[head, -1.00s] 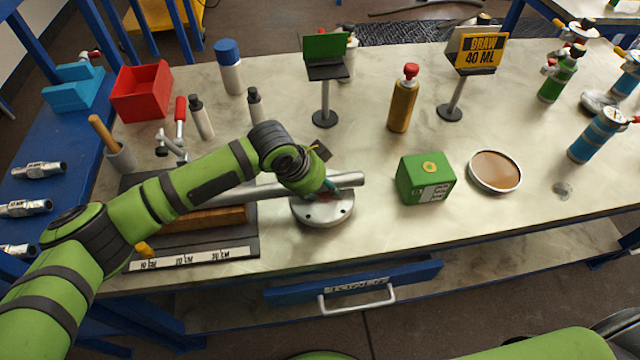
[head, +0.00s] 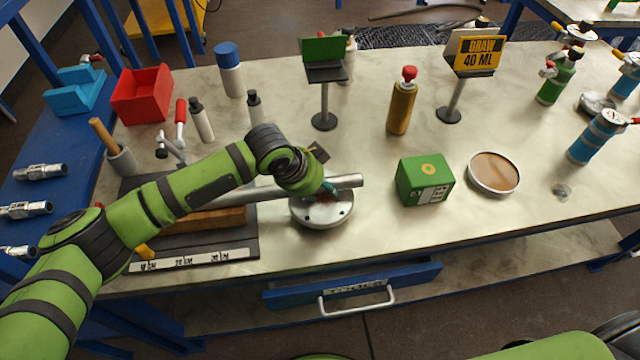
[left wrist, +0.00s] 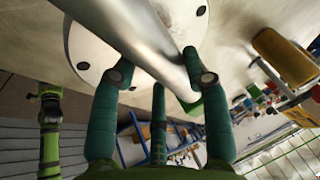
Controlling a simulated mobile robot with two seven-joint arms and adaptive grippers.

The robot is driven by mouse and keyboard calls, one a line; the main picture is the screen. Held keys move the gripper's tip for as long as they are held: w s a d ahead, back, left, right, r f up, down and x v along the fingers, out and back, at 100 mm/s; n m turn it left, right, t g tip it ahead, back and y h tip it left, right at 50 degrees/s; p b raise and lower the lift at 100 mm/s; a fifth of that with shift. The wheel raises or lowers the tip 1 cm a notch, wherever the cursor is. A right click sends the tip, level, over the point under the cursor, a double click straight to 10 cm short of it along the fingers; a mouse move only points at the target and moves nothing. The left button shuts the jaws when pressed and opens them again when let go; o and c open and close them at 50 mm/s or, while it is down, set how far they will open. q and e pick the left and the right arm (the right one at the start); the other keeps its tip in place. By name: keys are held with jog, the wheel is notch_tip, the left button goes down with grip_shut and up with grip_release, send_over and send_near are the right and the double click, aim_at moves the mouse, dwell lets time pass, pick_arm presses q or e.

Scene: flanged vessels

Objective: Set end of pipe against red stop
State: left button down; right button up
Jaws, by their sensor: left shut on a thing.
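The silver pipe (head: 345,182) lies across the picture, its right end sticking out past my left gripper (head: 327,190). My left gripper is shut on the pipe; the left wrist view shows its green fingers (left wrist: 155,75) on both sides of the pipe (left wrist: 150,45). Below is a round metal flange (head: 323,211) with bolt holes. To the left, the pipe runs above or along a wooden block (head: 205,220) on a dark base with a ruler strip (head: 190,259). My arm hides part of the pipe and its left end. I cannot make out the red stop. My right gripper is out of view.
A clamp with a red handle (head: 181,112) stands behind the block. A green box (head: 425,179), a shallow round dish (head: 494,173) and a gold bottle (head: 402,105) stand to the right. A red bin (head: 142,95) is at the back left. The front right bench top is clear.

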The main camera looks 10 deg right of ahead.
aim_at(285, 192)
pick_arm(q)
jog(key=shift+a+f+p, duration=0.25)
jog(key=shift+a+f, duration=0.05)
jog(key=shift+a, duration=0.45)
jog(key=shift+a+f+p, duration=0.25)
jog(key=shift+a, duration=0.5)
jog(key=shift+a+p, duration=0.35)
jog(key=shift+a, duration=0.7)
jog(key=shift+a+p, duration=0.45)
jog(key=shift+a, duration=0.1)
jog(key=shift+w+a, duration=0.15)
jog(key=shift+a, duration=0.15)
